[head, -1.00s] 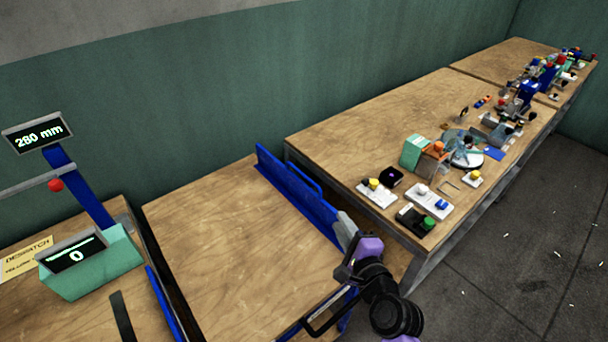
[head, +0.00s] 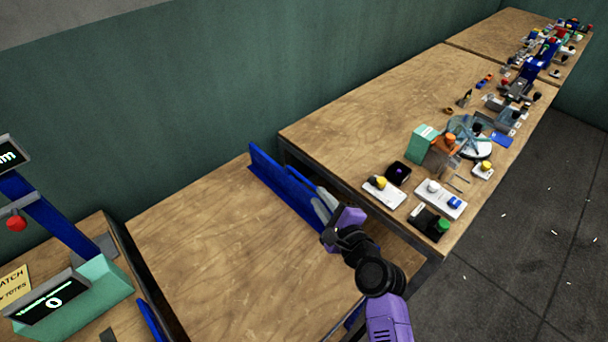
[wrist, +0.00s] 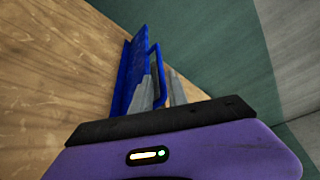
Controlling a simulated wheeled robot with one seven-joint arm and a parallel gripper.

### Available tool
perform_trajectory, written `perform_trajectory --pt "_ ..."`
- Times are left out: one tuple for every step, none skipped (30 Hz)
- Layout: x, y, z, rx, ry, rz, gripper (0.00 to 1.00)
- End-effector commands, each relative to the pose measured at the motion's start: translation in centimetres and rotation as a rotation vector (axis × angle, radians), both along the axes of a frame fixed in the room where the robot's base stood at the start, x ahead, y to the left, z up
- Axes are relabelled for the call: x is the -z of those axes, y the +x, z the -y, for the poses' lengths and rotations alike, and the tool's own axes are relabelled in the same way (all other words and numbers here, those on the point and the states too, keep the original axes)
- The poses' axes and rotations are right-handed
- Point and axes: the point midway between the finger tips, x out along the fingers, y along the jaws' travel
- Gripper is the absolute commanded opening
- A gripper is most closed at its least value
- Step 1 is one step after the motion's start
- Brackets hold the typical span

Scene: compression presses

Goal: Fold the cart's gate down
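The cart's gate (head: 275,184) is a blue panel standing up along the right edge of the wooden cart deck (head: 210,245). It has a thin blue loop handle on its right side; in the wrist view the gate (wrist: 126,75) and its handle (wrist: 155,62) show ahead of my gripper. My gripper (head: 322,204) is at the near end of the gate, beside the handle. In the wrist view my gripper's grey fingers (wrist: 162,90) are apart, with the near part of the handle seen between them. Whether they touch it cannot be told.
A workbench (head: 370,130) with several small devices stands right of the cart, close to my gripper. At left is a bench with a green box (head: 85,300), a display reading 0 and a blue post (head: 45,215). Floor (head: 520,240) is open at right.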

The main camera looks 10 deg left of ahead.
Motion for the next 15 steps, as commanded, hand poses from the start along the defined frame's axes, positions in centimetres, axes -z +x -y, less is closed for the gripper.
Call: perform_trajectory --pt "0.0 0.1 -0.1 0.0 0.0 0.0 0.2" --pt "0.0 0.3 -0.1 0.001 0.001 0.0 0.2" --pt "0.1 0.5 -0.3 0.001 0.001 0.0 0.2" --pt "0.2 0.7 -0.4 0.001 0.001 0.0 0.2" --pt "0.3 1.0 -0.6 0.001 0.002 0.0 0.2" --pt "0.3 1.4 -0.9 0.002 0.003 0.0 0.2" --pt "0.4 1.8 -1.1 0.001 0.003 -0.001 0.2" --pt "0.5 2.1 -1.4 0.001 0.004 0.0 0.2" --pt "0.6 2.6 -1.7 0.0 0.003 0.0 0.2" --pt "0.8 3.0 -1.9 0.001 0.002 0.0 0.2" --pt "0.9 3.4 -2.2 0.001 0.003 -0.001 0.2" --pt "1.0 3.8 -2.5 0.0 0.002 -0.001 0.2" --pt "1.1 4.2 -2.7 0.0 0.002 0.0 0.2" --pt "1.2 4.5 -3.0 0.0 0.003 -0.001 0.2" --pt "1.3 4.9 -3.2 0.001 0.002 0.0 0.2"
